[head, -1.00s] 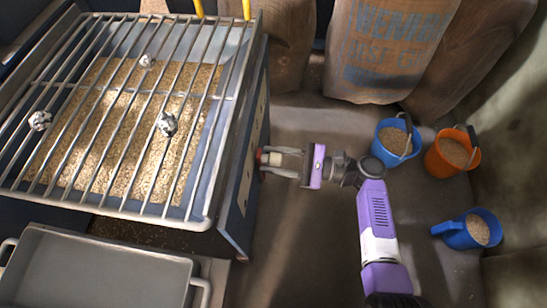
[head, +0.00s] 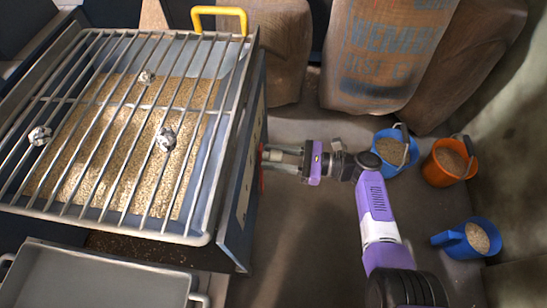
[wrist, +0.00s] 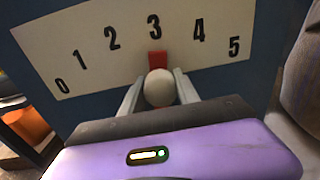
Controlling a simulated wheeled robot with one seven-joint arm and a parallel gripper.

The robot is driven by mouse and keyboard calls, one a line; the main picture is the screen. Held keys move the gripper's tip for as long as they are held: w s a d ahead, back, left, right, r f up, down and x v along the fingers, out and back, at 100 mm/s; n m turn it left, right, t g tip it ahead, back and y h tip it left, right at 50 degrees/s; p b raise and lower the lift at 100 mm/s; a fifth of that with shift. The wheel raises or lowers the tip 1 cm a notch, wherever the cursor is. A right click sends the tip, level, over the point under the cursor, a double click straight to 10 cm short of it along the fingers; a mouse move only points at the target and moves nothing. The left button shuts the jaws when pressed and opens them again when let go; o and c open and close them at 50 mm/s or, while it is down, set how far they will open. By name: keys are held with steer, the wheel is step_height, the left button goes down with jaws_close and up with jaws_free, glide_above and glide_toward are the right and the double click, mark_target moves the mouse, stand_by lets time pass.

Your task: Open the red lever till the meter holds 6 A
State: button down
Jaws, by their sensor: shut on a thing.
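The red lever (wrist: 155,59) shows in the wrist view as a short red tip above a round whitish knob (wrist: 159,88). Its tip points at about 3 on a white scale plate (wrist: 95,52) marked 0 to 5. My gripper (wrist: 158,92) is shut on the knob, one finger on each side. In the head view my gripper (head: 272,157) reaches left to the side of the blue hopper, where a bit of the red lever (head: 262,178) shows. The ampere meter is not visible in either view.
A metal grate (head: 215,150) with several whitish lumps covers the grain hopper. A grey tray (head: 100,262) lies at its front. Sacks (head: 385,50) stand behind; floor between is bare.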

steer(key=c, duration=0.9)
jaws_free()
steer(key=shift+d, duration=0.1)
steer(key=d+p, duration=0.1)
steer(key=d, duration=0.6)
steer(key=shift+s+d+p, duration=0.3)
steer(key=shift+d, duration=0.05)
